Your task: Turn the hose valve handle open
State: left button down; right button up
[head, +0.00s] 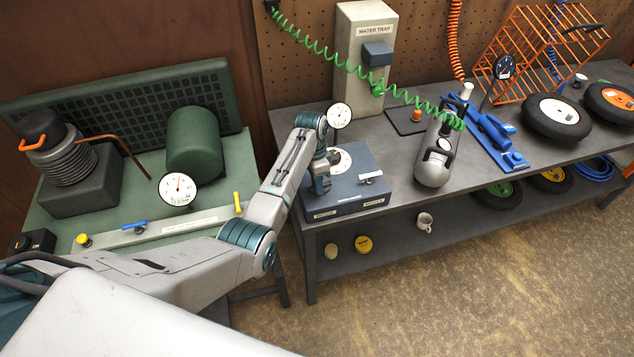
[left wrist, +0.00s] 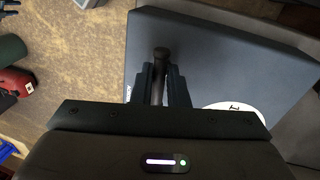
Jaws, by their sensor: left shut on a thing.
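A blue-grey box (head: 352,184) with a round white dial stands at the left end of the grey bench. My left gripper (head: 320,186) reaches down over the box's left side, pointing at its top. In the left wrist view the two dark fingers (left wrist: 162,85) are closed on a slim dark handle with a rounded end (left wrist: 161,53), in front of the box top (left wrist: 220,60). In the head view my gripper hides this handle. The labels on the box front are too small to read. My right gripper is not in view.
A grey water trap (head: 365,75) stands behind, with a coiled green hose (head: 340,62) running to a silver cylinder (head: 434,165). A green compressor bench (head: 95,190) with a blue lever (head: 134,224) is at left. The floor in front (head: 450,290) is clear.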

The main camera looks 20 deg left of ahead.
pick_arm(q)
jog(key=n, duration=0.4)
jog(key=shift+s+d+t+h, duration=0.1)
jog(key=shift+s+t+h, duration=0.05)
jog(key=shift+t+h, duration=0.15)
jog(key=n, duration=0.4)
jog(key=shift+s+d+n+t, duration=0.1)
jog(key=shift+n+t, duration=0.3)
jog(key=n, duration=0.3)
jog(key=shift+d+n+t, duration=0.15)
jog(key=shift+n+t, duration=0.15)
jog(key=n, duration=0.4)
jog(key=shift+d+r+t, duration=0.1)
jog(key=shift+d+t, duration=0.05)
jog(key=shift+t, duration=0.25)
jog(key=shift+n, duration=0.3)
jog(key=c, duration=1.4)
grip_release()
jog(key=shift+c, duration=0.2)
